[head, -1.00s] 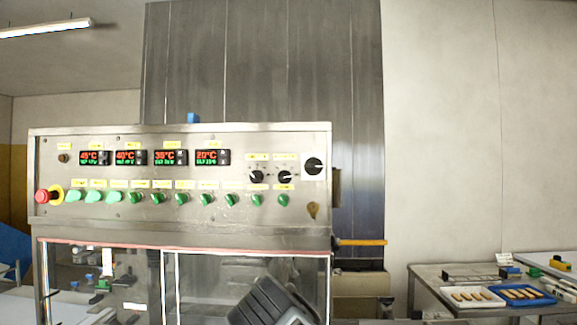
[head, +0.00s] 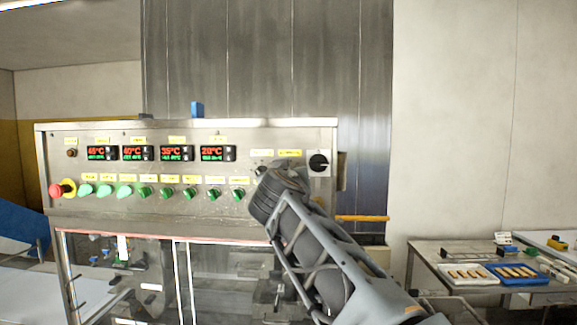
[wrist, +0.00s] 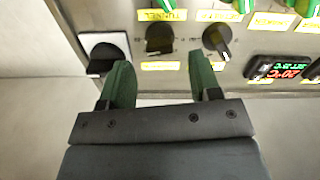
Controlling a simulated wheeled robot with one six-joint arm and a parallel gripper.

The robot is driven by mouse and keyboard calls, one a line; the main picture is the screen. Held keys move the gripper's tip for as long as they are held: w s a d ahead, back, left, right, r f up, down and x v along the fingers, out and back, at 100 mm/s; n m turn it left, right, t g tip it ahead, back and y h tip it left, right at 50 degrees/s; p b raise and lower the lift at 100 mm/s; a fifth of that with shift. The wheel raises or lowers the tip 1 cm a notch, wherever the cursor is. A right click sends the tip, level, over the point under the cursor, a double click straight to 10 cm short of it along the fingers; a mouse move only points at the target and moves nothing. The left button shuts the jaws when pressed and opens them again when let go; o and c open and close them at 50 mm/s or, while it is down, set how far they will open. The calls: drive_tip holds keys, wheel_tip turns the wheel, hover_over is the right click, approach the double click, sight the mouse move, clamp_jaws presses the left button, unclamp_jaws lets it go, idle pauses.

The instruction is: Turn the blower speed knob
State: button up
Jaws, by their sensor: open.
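My gripper (wrist: 162,72) is open and empty, its two green fingers pointing at the control panel. In the wrist view, a black knob (wrist: 160,38) lies just beyond the fingertips and between them, apart from both. A second black knob (wrist: 217,42) with a pale pointer is beyond the right finger. A third black knob (wrist: 103,54) on a white plate is left of the left finger; it also shows in the head view (head: 319,162). Yellow labels sit by the knobs; I cannot tell which one reads blower. In the head view my arm hides the two middle knobs.
The steel panel (head: 120,205) also carries red-and-green temperature displays (head: 212,153), a row of green switches (head: 189,193) and a red emergency button (head: 56,190). An orange bar (head: 362,218) juts out at its right. A table (head: 425,262) with trays stands further right.

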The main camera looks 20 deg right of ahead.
drive_tip(key=shift+p+x, duration=0.65)
drive_tip(key=shift+x, duration=1.3)
drive_tip(key=shift+c, duration=0.2)
drive_tip(key=c, duration=0.9)
